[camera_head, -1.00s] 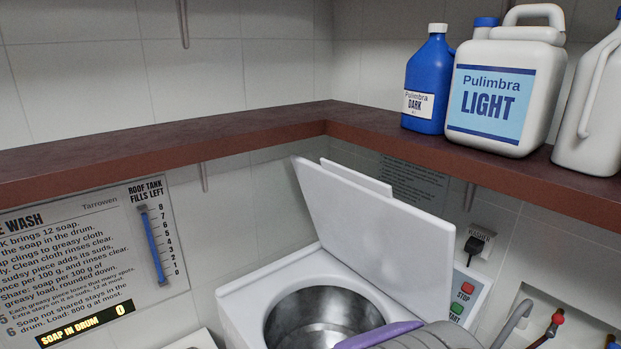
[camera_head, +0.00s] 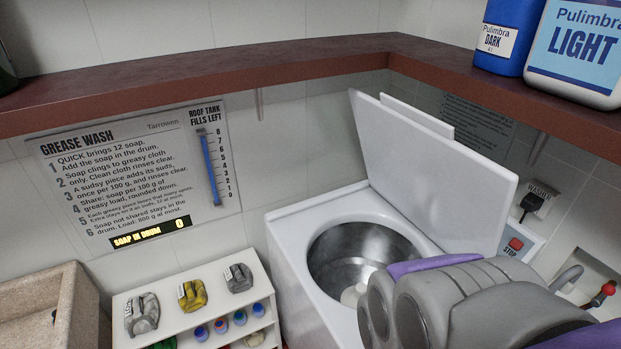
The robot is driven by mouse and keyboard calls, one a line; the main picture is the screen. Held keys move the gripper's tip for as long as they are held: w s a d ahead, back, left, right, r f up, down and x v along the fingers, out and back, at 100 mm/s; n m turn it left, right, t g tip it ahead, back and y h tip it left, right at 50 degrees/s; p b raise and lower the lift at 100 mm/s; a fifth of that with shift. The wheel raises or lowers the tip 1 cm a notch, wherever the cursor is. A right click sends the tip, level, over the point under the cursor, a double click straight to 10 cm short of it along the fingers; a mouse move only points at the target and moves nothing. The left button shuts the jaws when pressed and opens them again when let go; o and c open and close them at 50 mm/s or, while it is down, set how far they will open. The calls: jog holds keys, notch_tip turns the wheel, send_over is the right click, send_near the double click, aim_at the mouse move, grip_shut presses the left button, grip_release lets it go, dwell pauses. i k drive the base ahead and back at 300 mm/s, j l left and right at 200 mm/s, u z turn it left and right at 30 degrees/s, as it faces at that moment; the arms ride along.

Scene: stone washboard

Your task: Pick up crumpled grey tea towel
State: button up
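Two crumpled grey cloths with small white tags lie on top of a white shelf unit at the lower left of the head view. The larger, lighter grey cloth (camera_head: 142,316) is at the left end. The smaller, darker grey cloth (camera_head: 239,279) is at the right end. A crumpled yellow cloth (camera_head: 192,296) lies between them. I cannot tell from the tags which grey one is the tea towel. My grey and purple arm fills the lower right, in front of the washer. My gripper's fingers do not show. The arm is well right of the cloths and apart from them.
A stone basin (camera_head: 80,300) is at the left. A brown wall shelf (camera_head: 200,83) with jugs runs above.

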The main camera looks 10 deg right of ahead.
aim_at(238, 278)
jog(key=j, duration=0.5)
jog(key=i+j+u, duration=0.1)
jog(key=j, duration=0.35)
jog(key=i+u, duration=0.1)
jog(key=i, duration=0.4)
